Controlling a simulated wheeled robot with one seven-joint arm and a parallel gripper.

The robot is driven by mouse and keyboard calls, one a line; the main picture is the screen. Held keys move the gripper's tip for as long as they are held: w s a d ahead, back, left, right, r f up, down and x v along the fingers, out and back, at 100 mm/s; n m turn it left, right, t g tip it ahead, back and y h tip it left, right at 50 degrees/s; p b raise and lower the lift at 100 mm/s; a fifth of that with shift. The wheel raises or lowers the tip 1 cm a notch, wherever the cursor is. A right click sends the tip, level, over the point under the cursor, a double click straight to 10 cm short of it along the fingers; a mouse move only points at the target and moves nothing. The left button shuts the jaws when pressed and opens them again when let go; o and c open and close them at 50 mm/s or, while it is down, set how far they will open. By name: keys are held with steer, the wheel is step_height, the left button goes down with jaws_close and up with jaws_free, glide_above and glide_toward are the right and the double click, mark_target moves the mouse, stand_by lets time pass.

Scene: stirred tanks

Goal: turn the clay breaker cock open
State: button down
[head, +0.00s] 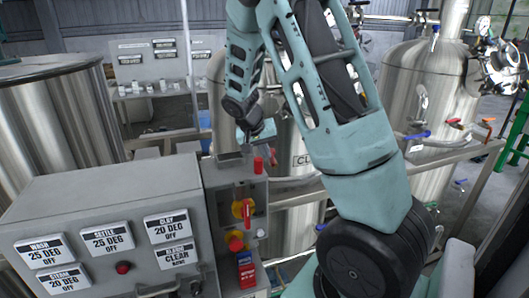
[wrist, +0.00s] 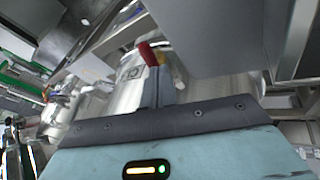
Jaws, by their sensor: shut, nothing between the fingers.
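My gripper (head: 262,133) is shut and empty, pointing down over the narrow grey box (head: 226,200) beside the control panel. In the wrist view its dark fingers (wrist: 156,88) point at a red handle (wrist: 148,53). In the head view a small red handle (head: 258,164) is just below my gripper; a small gap seems to lie between them. A red handle on a yellow disc (head: 243,209) is lower on the box's front. The steel tank behind, with a partly hidden label starting "CL" (head: 303,160), is mostly covered by my arm. I cannot tell which handle is the clay breaker cock.
The control panel (head: 100,205) at left carries several signs, including CLAY 20 DEG OFF (head: 168,227). A tank (head: 425,85) with blue and red valve handles and a rail stand at right.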

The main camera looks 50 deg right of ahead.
steer(key=shift+s+d+f+b, duration=0.2)
steer(key=shift+s+b, duration=0.15)
steer(key=shift+b, duration=0.15)
steer(key=shift+s+d+f+b, duration=0.15)
steer(key=shift+s+b, duration=0.15)
steer(key=shift+b, duration=0.2)
steer(key=shift+w+a, duration=0.1)
